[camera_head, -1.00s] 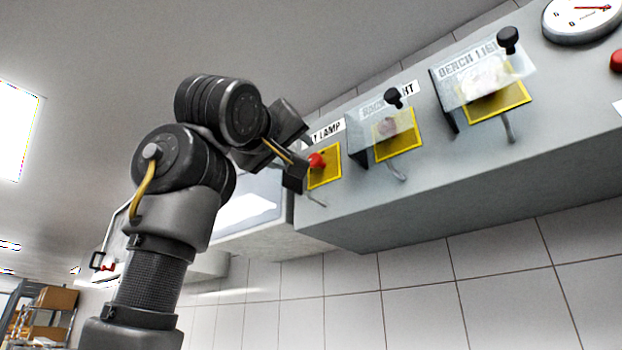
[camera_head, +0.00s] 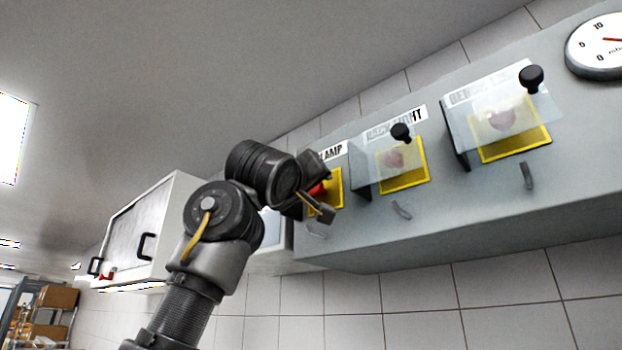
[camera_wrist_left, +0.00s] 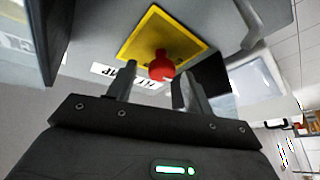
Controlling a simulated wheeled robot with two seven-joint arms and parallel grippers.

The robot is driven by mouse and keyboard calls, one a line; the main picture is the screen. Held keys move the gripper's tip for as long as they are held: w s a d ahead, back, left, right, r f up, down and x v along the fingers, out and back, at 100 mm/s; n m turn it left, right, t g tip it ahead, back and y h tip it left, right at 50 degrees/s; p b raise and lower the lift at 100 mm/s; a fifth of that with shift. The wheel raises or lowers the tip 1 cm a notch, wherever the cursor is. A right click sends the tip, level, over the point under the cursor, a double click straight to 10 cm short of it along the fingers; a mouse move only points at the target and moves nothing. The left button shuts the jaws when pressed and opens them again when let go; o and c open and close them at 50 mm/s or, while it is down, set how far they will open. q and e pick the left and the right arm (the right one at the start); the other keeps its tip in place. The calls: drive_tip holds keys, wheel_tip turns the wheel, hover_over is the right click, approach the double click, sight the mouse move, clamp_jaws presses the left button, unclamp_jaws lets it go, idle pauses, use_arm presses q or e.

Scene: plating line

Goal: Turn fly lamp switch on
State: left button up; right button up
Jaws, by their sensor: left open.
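The fly lamp switch is a red knob (camera_head: 318,189) on a yellow plate (camera_head: 337,190), at the left end of the grey panel under a label ending in "LAMP" (camera_head: 335,151). My left gripper (camera_head: 322,186) is in front of it and hides part of the switch and label. In the left wrist view the red knob (camera_wrist_left: 161,66) stands just beyond and between the two fingertips of the open left gripper (camera_wrist_left: 156,80). I cannot tell whether the fingers touch it. My right gripper is not in view.
To the right, two more switches sit behind clear covers with black knobs: the rack light cover (camera_head: 388,160) and the bench light cover (camera_head: 500,110). A round gauge (camera_head: 600,45) is at the far right. A white cabinet (camera_head: 150,235) hangs at the left.

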use_arm(q)
drive_tip(key=shift+w+f, duration=0.1)
drive_tip(key=shift+w, duration=0.05)
drive_tip(key=c, duration=1)
drive_tip(key=shift+o, duration=0.2)
drive_tip(key=shift+a+f+m+h+b, duration=0.1)
drive_tip(key=shift+m+h+b, duration=0.1)
drive_tip(key=shift+m+h, duration=1)
drive_tip(key=shift+m+h+b, duration=0.15)
drive_tip(key=shift+m+h, duration=0.35)
drive_tip(key=shift+m, duration=1.4)
drive_tip(key=o, duration=1)
drive_tip(key=shift+c, duration=0.2)
